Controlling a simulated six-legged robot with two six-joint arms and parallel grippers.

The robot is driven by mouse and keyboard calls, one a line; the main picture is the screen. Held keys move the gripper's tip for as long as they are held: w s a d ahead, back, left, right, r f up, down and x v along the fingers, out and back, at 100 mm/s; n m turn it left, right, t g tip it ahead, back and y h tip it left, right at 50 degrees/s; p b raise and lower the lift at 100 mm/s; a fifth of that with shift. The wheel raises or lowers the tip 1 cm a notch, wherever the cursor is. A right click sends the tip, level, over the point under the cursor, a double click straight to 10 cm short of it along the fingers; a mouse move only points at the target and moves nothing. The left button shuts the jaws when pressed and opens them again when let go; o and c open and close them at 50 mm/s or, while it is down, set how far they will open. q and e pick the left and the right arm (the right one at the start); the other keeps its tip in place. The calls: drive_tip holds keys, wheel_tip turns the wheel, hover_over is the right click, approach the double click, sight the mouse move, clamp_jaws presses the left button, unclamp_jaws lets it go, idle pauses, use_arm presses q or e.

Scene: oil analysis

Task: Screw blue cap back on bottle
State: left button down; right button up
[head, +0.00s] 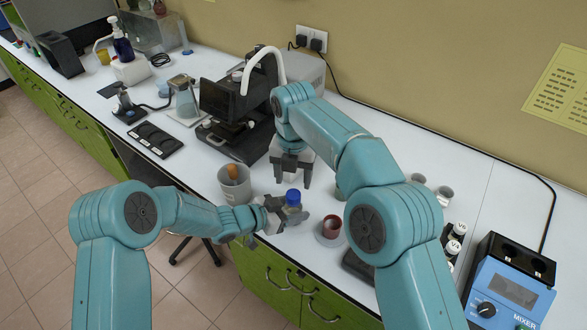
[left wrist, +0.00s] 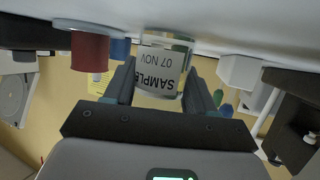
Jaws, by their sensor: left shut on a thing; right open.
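A small bottle carries a blue cap (head: 293,197) on its top in the head view; I cannot tell how tightly the cap sits. My left gripper (head: 283,212) is shut around the bottle's body near the front of the bench. In the left wrist view the clear bottle (left wrist: 162,68), labelled "SAMPLE 07 NOV", stands between the fingers, its text upside down. The cap does not show clearly there. My right gripper (head: 291,170) is open and empty, pointing down, just behind and above the cap, apart from it.
A dark red cup (head: 331,227) on a round pale base is right of the bottle. A white beaker (head: 235,186) with a brown-orange item is to the left. A black microscope-like device (head: 235,115) stands behind. A blue mixer (head: 508,285) and dark-capped vials (head: 456,232) are at the right.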

sight(293, 194)
wheel_tip(293, 194, down, 6)
drive_tip(key=shift+r, duration=0.15)
drive_tip(key=shift+c, duration=0.2)
drive_tip(key=c, duration=1)
drive_tip(key=shift+m, duration=0.3)
